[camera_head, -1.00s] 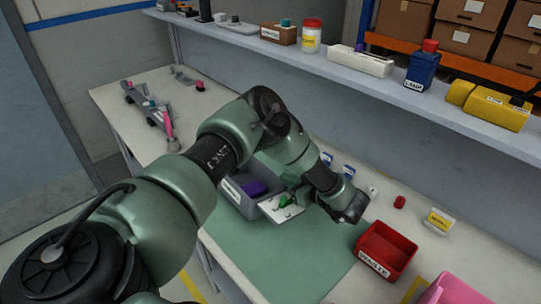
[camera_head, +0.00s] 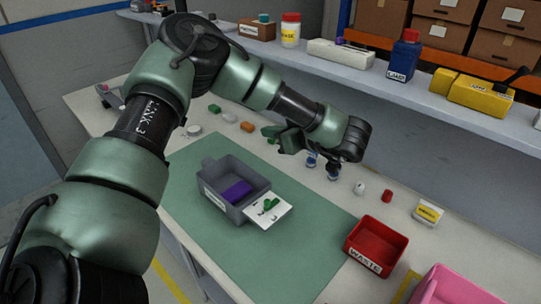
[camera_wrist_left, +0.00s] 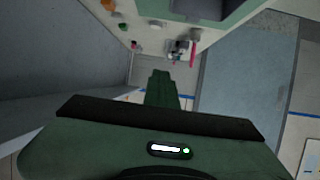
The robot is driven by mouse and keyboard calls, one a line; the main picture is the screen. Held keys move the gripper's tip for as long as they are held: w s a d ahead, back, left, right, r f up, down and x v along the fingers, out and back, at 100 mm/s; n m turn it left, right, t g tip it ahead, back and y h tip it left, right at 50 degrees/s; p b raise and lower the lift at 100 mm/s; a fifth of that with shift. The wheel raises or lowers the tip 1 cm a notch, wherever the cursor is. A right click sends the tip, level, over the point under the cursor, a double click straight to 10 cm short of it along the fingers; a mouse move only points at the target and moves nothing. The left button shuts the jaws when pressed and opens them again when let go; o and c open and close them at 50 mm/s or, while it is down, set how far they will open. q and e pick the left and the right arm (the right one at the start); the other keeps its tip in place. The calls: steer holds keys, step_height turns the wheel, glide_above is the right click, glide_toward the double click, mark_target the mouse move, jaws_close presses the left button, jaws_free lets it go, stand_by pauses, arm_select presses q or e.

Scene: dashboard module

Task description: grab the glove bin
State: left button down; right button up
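A grey bin (camera_head: 217,193) with a white label on its front stands on the green mat (camera_head: 290,262). I cannot read the label. A purple item (camera_head: 236,191) lies inside it, and a white card (camera_head: 268,211) with a green shape is at its right side. My left gripper (camera_head: 271,131) is above the back of the bench, behind and to the right of the bin, apart from it. In the left wrist view its green fingers (camera_wrist_left: 162,90) appear together with nothing between them. Part of a grey bin (camera_wrist_left: 205,8) shows at the top there. My right gripper is not in view.
A red bin marked waste (camera_head: 376,246) and a pink bin (camera_head: 460,288) stand to the right. Several small items line the bench behind the mat. A shelf with bottles and boxes (camera_head: 340,52) runs along the back. The front of the mat is clear.

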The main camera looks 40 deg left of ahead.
arm_select(q)
steer(key=shift+r, duration=1.3)
steer(key=shift+c, duration=2.2)
jaws_free()
